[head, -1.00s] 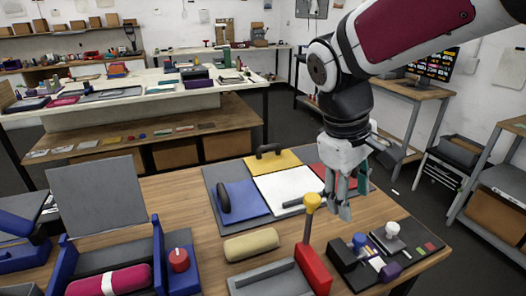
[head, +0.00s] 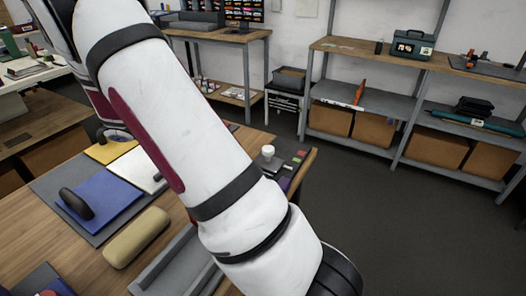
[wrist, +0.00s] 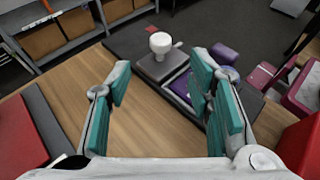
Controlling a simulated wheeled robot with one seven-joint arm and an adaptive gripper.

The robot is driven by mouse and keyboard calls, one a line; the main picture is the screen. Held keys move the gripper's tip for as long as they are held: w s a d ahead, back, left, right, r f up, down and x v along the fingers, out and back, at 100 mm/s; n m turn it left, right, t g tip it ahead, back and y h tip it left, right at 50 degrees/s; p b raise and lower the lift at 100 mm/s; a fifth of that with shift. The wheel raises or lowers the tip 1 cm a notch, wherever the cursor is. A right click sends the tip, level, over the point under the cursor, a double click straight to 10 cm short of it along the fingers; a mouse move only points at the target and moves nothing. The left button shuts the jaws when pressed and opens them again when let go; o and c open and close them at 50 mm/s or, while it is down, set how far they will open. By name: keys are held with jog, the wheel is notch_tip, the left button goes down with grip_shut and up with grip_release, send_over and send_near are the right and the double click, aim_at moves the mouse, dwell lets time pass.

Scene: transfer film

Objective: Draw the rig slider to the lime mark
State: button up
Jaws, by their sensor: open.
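A white round knob (head: 268,152) stands on a dark panel (head: 276,168) at the table's right corner, perhaps the rig slider. The same knob (wrist: 160,43) shows in the wrist view on a grey block (wrist: 160,66). My arm hides the gripper in the head view.
A purple block (wrist: 223,53) stands right of the knob in the wrist view. A red block (wrist: 302,148) is at the right edge. A tan roll (head: 137,238) and a blue mat (head: 105,200) lie on the table. Bare wood (wrist: 130,135) lies under my gripper.

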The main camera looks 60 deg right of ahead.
aim_at(265, 148)
jog(key=p+x, duration=0.1)
jog(key=x, duration=1.2)
jog(key=shift+s+d+f, duration=0.15)
jog(key=shift+s+f, duration=0.05)
jog(key=shift+s, duration=0.05)
jog(key=shift+c, duration=0.4)
